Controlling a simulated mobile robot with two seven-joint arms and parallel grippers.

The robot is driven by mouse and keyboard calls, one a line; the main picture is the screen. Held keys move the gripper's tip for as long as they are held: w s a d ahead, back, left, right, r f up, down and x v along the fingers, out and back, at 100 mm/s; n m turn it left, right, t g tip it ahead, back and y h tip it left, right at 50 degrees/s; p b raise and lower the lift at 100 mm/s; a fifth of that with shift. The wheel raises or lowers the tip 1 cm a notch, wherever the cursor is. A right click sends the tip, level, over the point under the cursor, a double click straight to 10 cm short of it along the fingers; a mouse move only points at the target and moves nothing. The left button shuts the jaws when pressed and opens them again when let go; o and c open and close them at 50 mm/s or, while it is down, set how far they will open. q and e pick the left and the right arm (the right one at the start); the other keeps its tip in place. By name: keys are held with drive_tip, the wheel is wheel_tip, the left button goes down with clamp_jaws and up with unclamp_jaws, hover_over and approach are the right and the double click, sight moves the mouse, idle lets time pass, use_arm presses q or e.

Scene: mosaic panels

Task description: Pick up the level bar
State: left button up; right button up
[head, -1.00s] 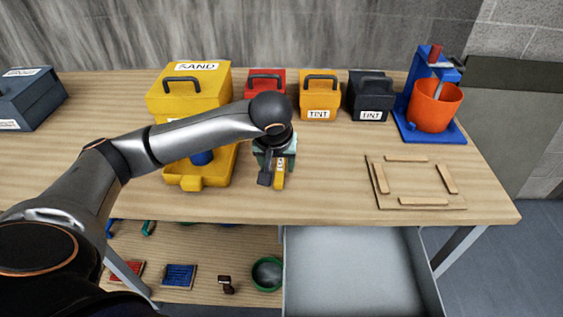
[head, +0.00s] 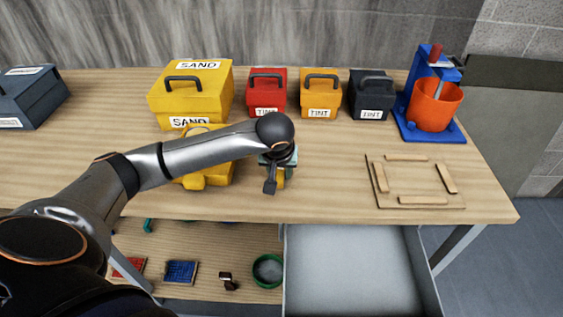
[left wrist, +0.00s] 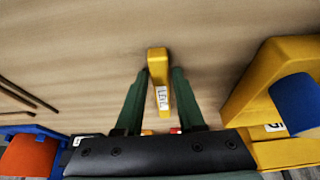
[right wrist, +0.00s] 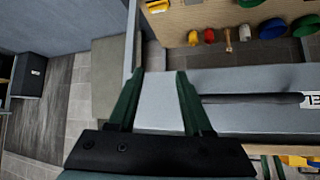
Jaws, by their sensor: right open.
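The level bar (head: 282,177) is a small yellow bar with a white label, lying on the bench top. In the head view my left gripper (head: 272,186) hangs over it and hides most of it. In the left wrist view the bar (left wrist: 157,68) lies between the two green fingers of my left gripper (left wrist: 161,72), which are apart, with a gap beside the bar. My right gripper (right wrist: 154,73) shows only in the right wrist view, open and empty, in front of a grey drawer front with a black handle (right wrist: 250,98).
A yellow sand box (head: 190,103), a yellow tool (head: 210,174) with a blue part, and red (head: 266,90), orange (head: 320,96) and dark (head: 371,92) boxes stand nearby. A wooden frame panel (head: 413,198) and a blue stand (head: 447,134) are right. A grey drawer (head: 355,270) is open below.

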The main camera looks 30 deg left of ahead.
use_arm(q)
clamp_jaws()
drive_tip(key=shift+r, duration=0.1)
idle(0.4)
